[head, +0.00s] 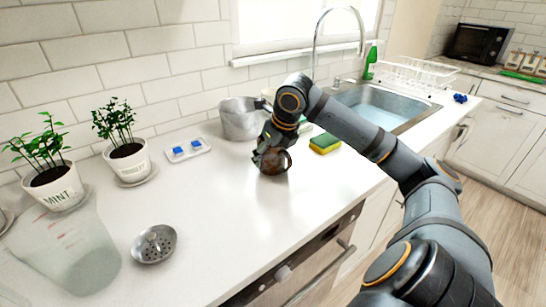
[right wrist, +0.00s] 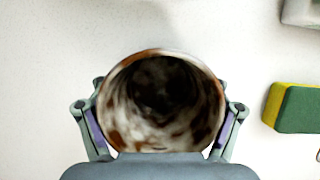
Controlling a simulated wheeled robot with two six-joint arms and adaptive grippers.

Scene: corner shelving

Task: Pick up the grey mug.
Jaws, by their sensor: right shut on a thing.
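A small mug (head: 276,162) with a dark brown, mottled surface is at the middle of the white counter; it does not look plain grey. Its handle points right in the head view. My right gripper (head: 268,152) comes down over it and is shut on it. In the right wrist view the mug (right wrist: 162,100) shows its round open mouth and brown-and-white blotched inside, with a finger against each side. Whether its base touches the counter is hard to tell. My left gripper is not in view.
A metal pot (head: 241,120) stands behind the mug. A yellow-green sponge (head: 325,143) lies to its right, before the sink (head: 378,108). Left are a strainer (head: 154,244), a clear jug (head: 75,250) and two potted plants. The counter's front middle is clear.

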